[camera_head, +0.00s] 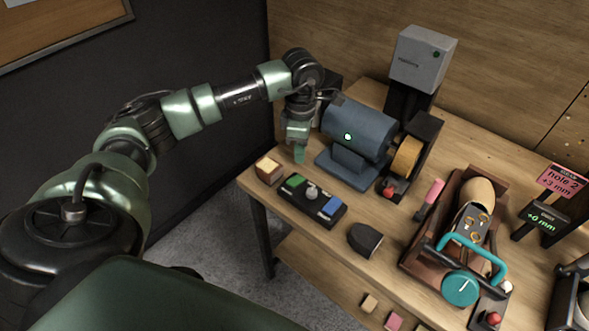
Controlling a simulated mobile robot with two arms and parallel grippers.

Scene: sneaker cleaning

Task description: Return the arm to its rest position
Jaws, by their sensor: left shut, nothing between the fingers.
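My left arm comes in from the left and reaches across to the workbench (480,156). My left gripper (299,154) points down at the bench's left edge and is shut with nothing in it. It is just left of the blue motor housing (355,128) and above the small tan block (268,171). I cannot tell whether it touches anything. A dark piece of my right side shows at the lower right edge, but my right gripper is not in view.
A button box (312,201) and a dark rounded piece (365,239) lie in front of the motor. A sneaker-stand clamp with a teal handle (473,257) is at right. A grey box (422,60) stands behind. Grey carpet (219,230) lies clear left of the bench.

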